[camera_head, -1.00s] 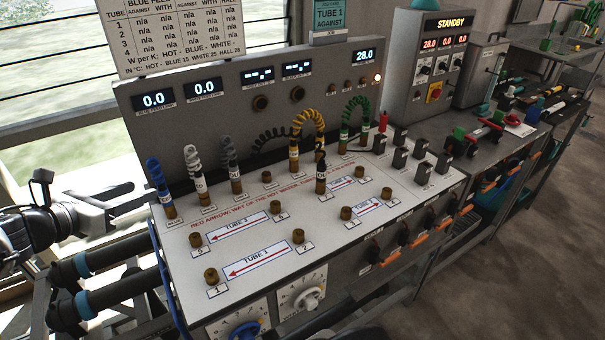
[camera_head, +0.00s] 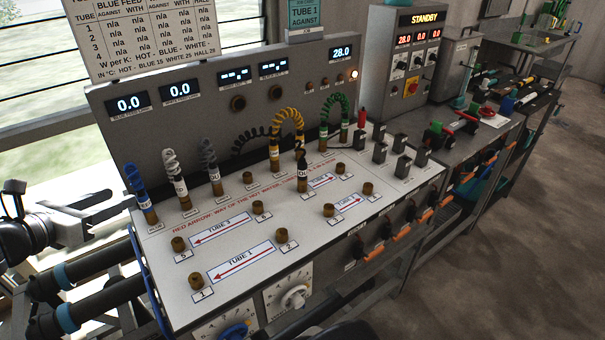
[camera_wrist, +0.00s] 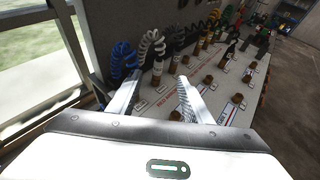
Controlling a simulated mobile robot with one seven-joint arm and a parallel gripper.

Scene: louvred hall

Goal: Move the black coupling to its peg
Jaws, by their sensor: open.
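The black coupling (camera_head: 303,178) stands upright on a brass peg in the middle of the white panel top, in front of the yellow hose. A black coiled hose (camera_head: 250,138) arches behind; where it joins the coupling is partly hidden. Blue (camera_head: 142,198), white (camera_head: 180,187) and grey (camera_head: 211,170) couplings stand in the back row at left. Bare brass pegs show beside the TUBE arrows, such as the one by label 1 (camera_head: 196,281). In the wrist view my gripper (camera_wrist: 159,78) is open and empty, before the blue and white hoses. It is well left of the black coupling.
A yellow hose (camera_head: 290,113) and a green hose (camera_head: 334,101) arch over the back row. Black switches (camera_head: 402,167) stand at right. The upright display panel (camera_head: 190,120) closes off the back. The front part of the panel top is mostly clear.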

